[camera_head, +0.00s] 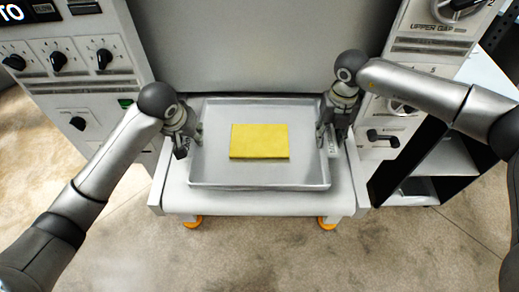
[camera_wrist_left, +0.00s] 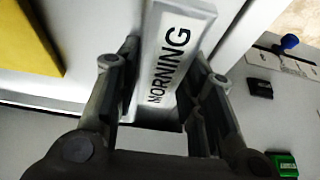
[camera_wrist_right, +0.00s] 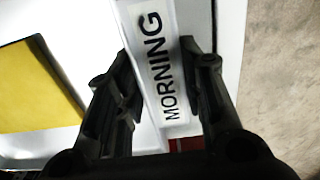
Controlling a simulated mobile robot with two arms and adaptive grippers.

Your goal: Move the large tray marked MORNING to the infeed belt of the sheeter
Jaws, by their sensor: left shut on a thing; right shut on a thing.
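The large metal tray (camera_head: 210,172) sits over the white infeed belt table (camera_head: 260,203) in the middle of the head view. A flat yellow slab (camera_head: 259,141) lies in the tray. My left gripper (camera_head: 187,141) is shut on the tray's left wall, where the MORNING label (camera_wrist_left: 170,58) shows between the fingers in the left wrist view. My right gripper (camera_head: 329,133) is shut on the right wall, with another MORNING label (camera_wrist_right: 155,65) between its fingers in the right wrist view. The tray looks level. I cannot tell whether its underside touches the belt.
Grey control panels with knobs stand at the left (camera_head: 75,60) and right (camera_head: 420,60) of the belt. A dark open shelf unit (camera_head: 425,165) is at the right. The floor (camera_head: 255,255) in front is clear. Orange casters (camera_head: 192,222) show under the table.

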